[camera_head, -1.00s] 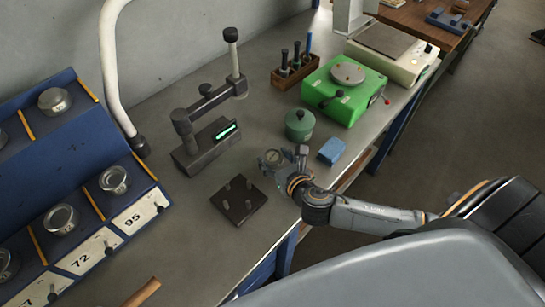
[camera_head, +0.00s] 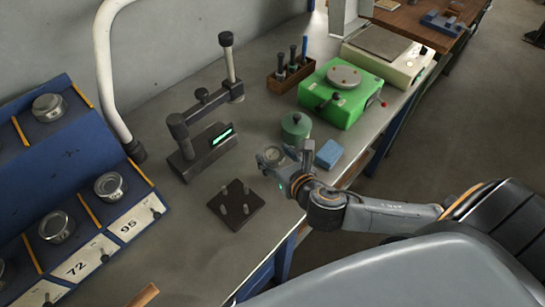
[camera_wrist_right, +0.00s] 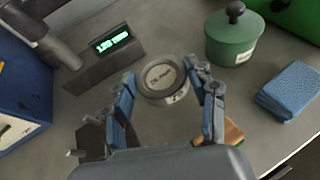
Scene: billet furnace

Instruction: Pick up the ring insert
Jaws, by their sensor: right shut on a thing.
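The ring insert (camera_wrist_right: 162,78) is a small round grey metal ring with a pale marked face. In the right wrist view it sits between the two fingertips of my right gripper (camera_wrist_right: 168,88), which is shut on it. In the head view the ring insert (camera_head: 271,154) shows at the tip of my right gripper (camera_head: 280,165), over the grey bench, right of the dark pegged plate (camera_head: 236,204). How high it is held is hard to tell. My left gripper is not in view.
A green lidded pot (camera_head: 295,128) and a blue block (camera_head: 329,153) stand close to the right gripper. A gauge stand with a lit display (camera_head: 208,146) is to the left. Blue shelves with round tins (camera_head: 110,187) stand at far left. The bench front is partly clear.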

